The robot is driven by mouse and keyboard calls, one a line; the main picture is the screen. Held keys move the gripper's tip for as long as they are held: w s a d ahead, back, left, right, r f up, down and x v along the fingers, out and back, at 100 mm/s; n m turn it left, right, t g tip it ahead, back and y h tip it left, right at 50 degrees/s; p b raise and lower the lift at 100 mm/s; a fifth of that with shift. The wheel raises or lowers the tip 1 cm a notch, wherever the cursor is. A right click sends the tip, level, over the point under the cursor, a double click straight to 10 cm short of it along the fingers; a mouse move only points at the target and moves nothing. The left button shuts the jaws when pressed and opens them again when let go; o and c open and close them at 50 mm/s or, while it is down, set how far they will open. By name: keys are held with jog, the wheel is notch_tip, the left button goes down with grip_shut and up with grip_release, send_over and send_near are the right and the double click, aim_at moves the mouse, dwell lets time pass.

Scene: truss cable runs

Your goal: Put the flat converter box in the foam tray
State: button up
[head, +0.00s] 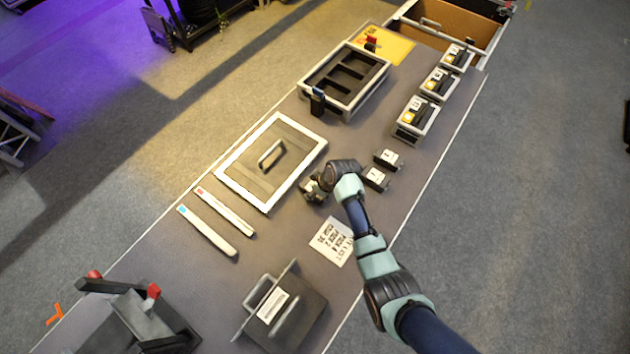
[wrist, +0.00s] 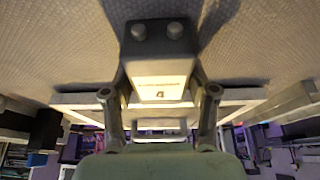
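The foam tray (head: 384,84) is a light-rimmed case with dark slotted foam, open at the top, in the head view's upper middle. My gripper (head: 314,189) is low over the table, right of a framed panel with a handle. Two small dark boxes with white labels, one farther (head: 388,159) and one nearer (head: 376,179), stand right of my gripper. I cannot tell which box is the flat one.
The framed panel (head: 233,178) lies left of my gripper. Several labelled units stand along the right edge, one at the front (head: 416,118). A dark clip (head: 317,101) stands at the tray's near-left corner.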

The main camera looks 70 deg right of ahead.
jog(key=shift+o, duration=1.4)
jog(key=p+v, duration=0.3)
jog(key=v, duration=0.9)
jog(key=shift+p, duration=0.35)
jog(key=shift+r, duration=0.2)
